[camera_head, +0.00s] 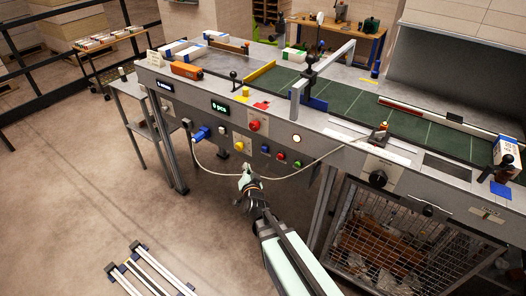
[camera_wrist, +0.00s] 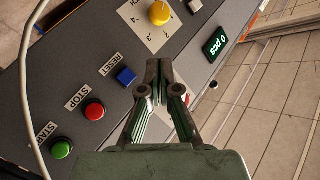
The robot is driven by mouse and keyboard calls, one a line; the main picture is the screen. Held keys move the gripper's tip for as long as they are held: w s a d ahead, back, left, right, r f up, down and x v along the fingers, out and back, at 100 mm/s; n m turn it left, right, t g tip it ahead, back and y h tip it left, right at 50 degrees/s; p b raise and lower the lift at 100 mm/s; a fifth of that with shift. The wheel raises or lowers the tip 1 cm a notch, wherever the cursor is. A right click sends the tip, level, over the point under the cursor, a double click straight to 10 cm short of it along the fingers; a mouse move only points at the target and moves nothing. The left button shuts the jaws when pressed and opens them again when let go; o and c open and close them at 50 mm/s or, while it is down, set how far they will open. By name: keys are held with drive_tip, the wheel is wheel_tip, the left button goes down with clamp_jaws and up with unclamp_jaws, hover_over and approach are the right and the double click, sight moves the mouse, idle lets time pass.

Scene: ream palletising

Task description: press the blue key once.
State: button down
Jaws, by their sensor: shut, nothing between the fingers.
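The blue key (camera_head: 265,149) is a small square button on the grey front panel of the machine. My gripper (camera_head: 246,172) is in front of the panel, lower and a little left of the blue key in the head view. In the wrist view my gripper (camera_wrist: 160,72) is shut and empty, its tips between the blue key and the counter display. The tips appear apart from the key.
Beside the blue key are a red STOP button (camera_wrist: 93,109), a green START button (camera_wrist: 61,148) and a yellow dial (camera_wrist: 159,13). A counter display (camera_wrist: 215,43) reads 0 pcs. A pale cable (camera_head: 318,159) hangs across the panel front. A mesh cage (camera_head: 378,240) stands below right.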

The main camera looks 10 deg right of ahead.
sight(265, 149)
drive_tip(key=w+d+b, duration=0.5)
drive_tip(key=d+b, duration=0.1)
drive_tip(key=b, duration=0.3)
drive_tip(key=shift+w+d, duration=0.25)
drive_tip(key=shift+w, duration=0.15)
drive_tip(key=shift+w+d+b, duration=0.6)
drive_tip(key=shift+d+b, duration=0.05)
drive_tip(key=shift+b, duration=0.6)
idle(2.1)
drive_tip(key=shift+s+a+r+p, duration=0.1)
drive_tip(key=shift+s+a+p, duration=0.05)
drive_tip(key=shift+p, duration=0.3)
drive_tip(key=shift+s+a+p, duration=0.45)
drive_tip(key=shift+a+p, duration=0.05)
drive_tip(key=shift+p, duration=0.35)
